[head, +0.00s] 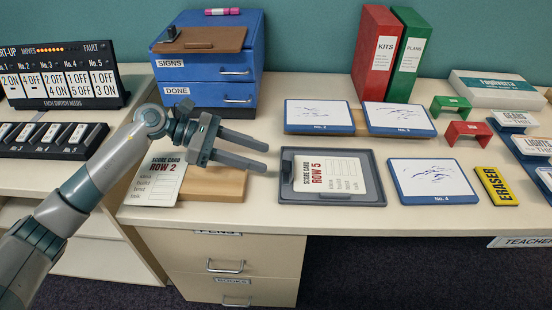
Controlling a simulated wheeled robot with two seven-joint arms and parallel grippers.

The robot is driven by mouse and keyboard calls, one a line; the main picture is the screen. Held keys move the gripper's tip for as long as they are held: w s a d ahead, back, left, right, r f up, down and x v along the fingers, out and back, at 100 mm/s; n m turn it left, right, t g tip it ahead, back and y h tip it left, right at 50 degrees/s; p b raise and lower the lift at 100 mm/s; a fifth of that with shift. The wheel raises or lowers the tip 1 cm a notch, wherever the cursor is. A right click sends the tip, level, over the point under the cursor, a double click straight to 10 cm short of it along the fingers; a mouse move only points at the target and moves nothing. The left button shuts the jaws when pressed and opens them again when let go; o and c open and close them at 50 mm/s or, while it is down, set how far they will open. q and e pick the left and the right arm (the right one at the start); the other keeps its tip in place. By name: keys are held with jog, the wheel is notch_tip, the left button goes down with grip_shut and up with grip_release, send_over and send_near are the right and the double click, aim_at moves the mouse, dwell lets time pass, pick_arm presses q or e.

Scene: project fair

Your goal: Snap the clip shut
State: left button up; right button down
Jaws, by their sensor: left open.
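My left gripper (264,156) is open and empty, its two fingers pointing right, in front of the blue drawer unit. It shows over a light wooden board (218,186) and the ROW 2 score card (157,178), hiding part of both. The card overhangs the board's left side. A brown board (222,39) lies on top of the blue drawer unit, with a small dark fitting (172,34) at its left that may be the clip. I cannot tell whether it stands open. The ROW 5 score card (338,176) lies in a dark tray (286,182). My right gripper is out of view.
The blue drawer unit (205,73) stands at the back, a pink marker (222,11) on top. A switch panel (60,138) is at left.

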aim_at(282, 164)
pick_arm(q)
jog(key=x, duration=0.4)
jog(key=shift+p+x, duration=0.3)
jog(key=shift+x, duration=0.45)
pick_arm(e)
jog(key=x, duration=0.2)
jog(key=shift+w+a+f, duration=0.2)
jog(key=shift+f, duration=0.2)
pick_arm(q)
jog(key=c, duration=1.1)
jog(key=shift+o, duration=0.2)
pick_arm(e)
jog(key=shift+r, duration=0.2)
